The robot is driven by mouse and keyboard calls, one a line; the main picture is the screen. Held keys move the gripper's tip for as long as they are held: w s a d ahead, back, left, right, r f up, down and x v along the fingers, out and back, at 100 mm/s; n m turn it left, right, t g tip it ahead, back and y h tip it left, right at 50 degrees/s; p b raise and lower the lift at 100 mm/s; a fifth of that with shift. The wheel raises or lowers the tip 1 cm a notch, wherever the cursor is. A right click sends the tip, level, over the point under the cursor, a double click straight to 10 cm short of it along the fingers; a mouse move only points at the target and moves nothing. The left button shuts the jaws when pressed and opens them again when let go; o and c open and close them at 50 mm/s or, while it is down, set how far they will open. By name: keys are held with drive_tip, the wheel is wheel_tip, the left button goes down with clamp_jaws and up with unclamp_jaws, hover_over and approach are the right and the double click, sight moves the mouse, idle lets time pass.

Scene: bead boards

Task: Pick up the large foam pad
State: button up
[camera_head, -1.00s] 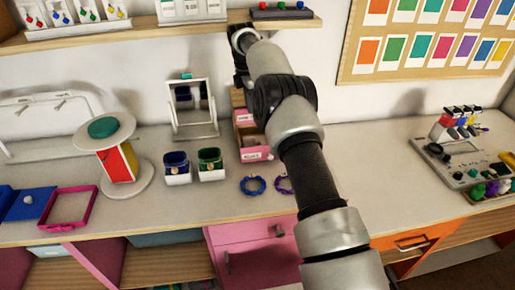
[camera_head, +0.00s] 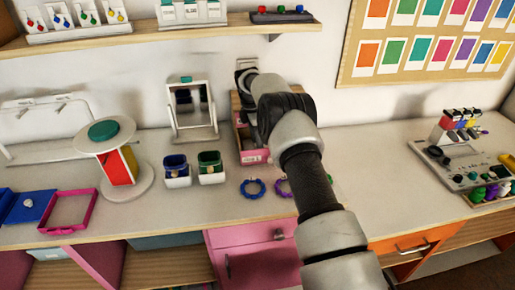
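I cannot make out a large foam pad for certain in the head view. My arm reaches from the lower right toward the wall. Its end, with my gripper (camera_head: 244,80), is over the back of the worktop at the upright wooden and pink box (camera_head: 252,156). The arm covers much of this box and hides its inside. The fingertips are hidden, so I cannot see whether they are open or hold anything.
Two bracelets, one blue (camera_head: 252,189), lie in front. A shelf (camera_head: 150,37) hangs above.

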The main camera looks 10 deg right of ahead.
drive_tip(key=shift+c, duration=0.4)
clamp_jaws()
drive_tip(key=shift+r, duration=0.15)
